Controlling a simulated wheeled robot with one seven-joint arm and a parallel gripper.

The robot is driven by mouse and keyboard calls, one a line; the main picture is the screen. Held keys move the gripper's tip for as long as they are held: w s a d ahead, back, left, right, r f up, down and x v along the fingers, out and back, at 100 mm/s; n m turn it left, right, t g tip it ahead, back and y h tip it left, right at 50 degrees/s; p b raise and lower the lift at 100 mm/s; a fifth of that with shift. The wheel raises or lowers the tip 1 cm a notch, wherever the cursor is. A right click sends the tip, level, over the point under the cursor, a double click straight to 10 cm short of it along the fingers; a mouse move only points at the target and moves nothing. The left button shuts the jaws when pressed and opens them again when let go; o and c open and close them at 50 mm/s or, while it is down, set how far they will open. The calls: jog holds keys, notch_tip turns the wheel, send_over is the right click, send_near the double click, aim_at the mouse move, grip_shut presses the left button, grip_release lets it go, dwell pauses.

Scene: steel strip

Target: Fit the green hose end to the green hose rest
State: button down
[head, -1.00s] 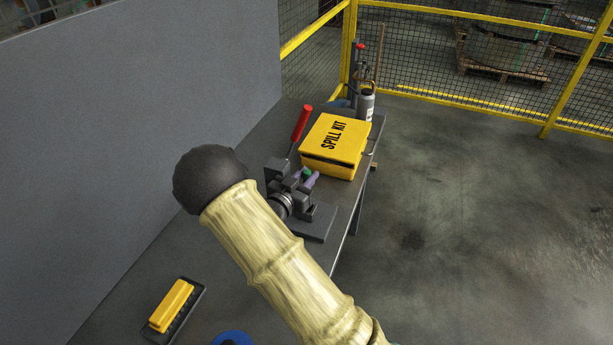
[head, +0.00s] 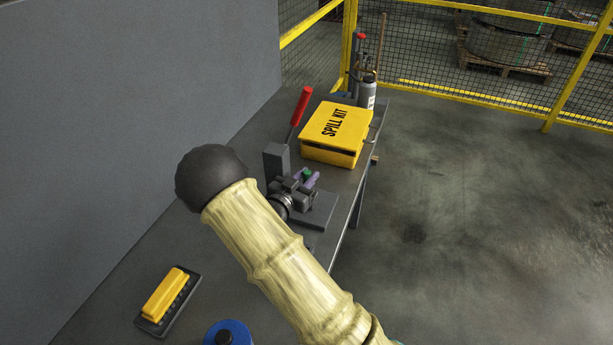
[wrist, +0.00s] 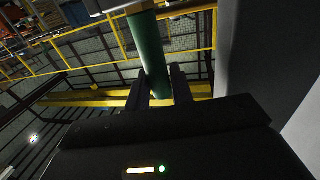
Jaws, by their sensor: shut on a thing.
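My gripper (head: 308,176) is above the dark bench, its two fingers closed around a small green piece (head: 306,172), which I take for the green hose end. In the wrist view, the two dark fingers (wrist: 162,88) are closed on a green cylinder (wrist: 148,48). Its upper end meets a pale grey part at the top edge. My arm covers the middle of the bench in the head view. I cannot pick out the green hose rest in either view; it may be hidden.
A grey block (head: 275,161) with a red-handled lever (head: 301,104) stands just behind my gripper. A yellow brush (head: 166,294) and blue round object (head: 228,332) lie nearer. A grey wall (head: 130,100) borders the left.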

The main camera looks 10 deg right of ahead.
jog(key=shift+f, duration=0.15)
jog(key=c, duration=1.1)
grip_release()
jog(key=shift+c, duration=0.2)
jog(key=b+v, duration=0.3)
jog(key=v, duration=1.4)
jog(key=shift+s, duration=0.2)
jog(key=shift+a, duration=0.1)
